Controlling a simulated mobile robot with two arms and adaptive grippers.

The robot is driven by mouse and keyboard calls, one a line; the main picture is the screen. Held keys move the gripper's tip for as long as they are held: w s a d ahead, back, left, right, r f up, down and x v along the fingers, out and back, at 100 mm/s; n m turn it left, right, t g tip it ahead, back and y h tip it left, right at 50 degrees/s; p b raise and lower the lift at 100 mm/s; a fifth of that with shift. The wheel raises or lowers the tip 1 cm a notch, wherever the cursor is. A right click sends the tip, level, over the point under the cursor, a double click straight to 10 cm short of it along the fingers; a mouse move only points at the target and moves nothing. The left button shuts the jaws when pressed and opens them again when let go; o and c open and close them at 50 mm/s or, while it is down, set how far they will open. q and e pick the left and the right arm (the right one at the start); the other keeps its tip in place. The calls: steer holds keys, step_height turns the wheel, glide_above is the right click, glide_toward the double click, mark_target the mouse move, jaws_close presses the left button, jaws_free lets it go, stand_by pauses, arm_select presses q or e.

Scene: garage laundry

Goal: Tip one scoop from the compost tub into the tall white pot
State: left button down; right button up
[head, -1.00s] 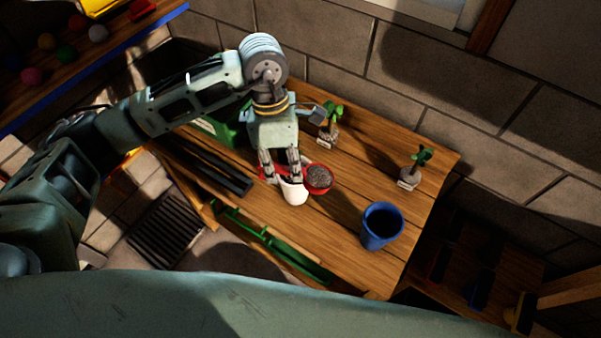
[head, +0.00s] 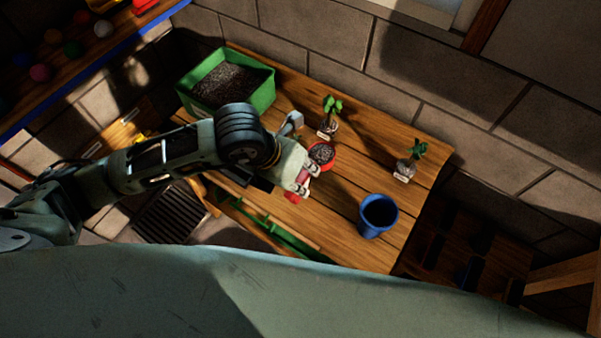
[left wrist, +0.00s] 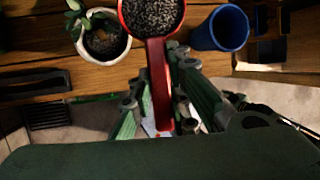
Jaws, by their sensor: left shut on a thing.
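My left gripper (head: 303,181) is shut on the handle of a red scoop (head: 322,156). In the left wrist view the red handle (left wrist: 158,85) runs between the fingers, and the scoop bowl holds dark, speckled compost (left wrist: 151,12). The scoop looks roughly level, in front of the bench's middle; its exact height is unclear. The green compost tub (head: 270,95) stands at the bench's back left, with dark compost inside. The tall white pot is not clearly seen in the head view; a white patch between the fingers in the left wrist view cannot be identified. My right gripper is not in view.
A blue pot (head: 378,216) stands at the bench's front right. Two small potted seedlings (head: 328,118) (head: 409,160) stand toward the back, near the block wall. Bare wood lies between them. A shelf with coloured balls (head: 72,48) is at upper left.

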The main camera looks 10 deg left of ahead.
arm_select(q)
steer(key=a+f+n+g+h+b, duration=0.1)
steer(key=h+b, duration=0.2)
steer(key=b, duration=0.3)
steer(key=f+g+h+b, duration=0.1)
steer(key=f+h+b, duration=0.1)
steer(key=h+b, duration=0.2)
steer(key=w+a+f+n+g+h+b, duration=0.1)
steer(key=h+b, duration=0.2)
steer(key=b, duration=0.6)
steer(key=shift+a+f+n+h+b, duration=0.3)
steer(key=shift+f+h, duration=0.05)
steer(key=shift+h, duration=0.05)
stand_by(0.4)
steer(key=shift+r, duration=0.15)
stand_by(0.7)
step_height(320, 180, up, 6)
steer(key=p, duration=0.4)
stand_by(0.4)
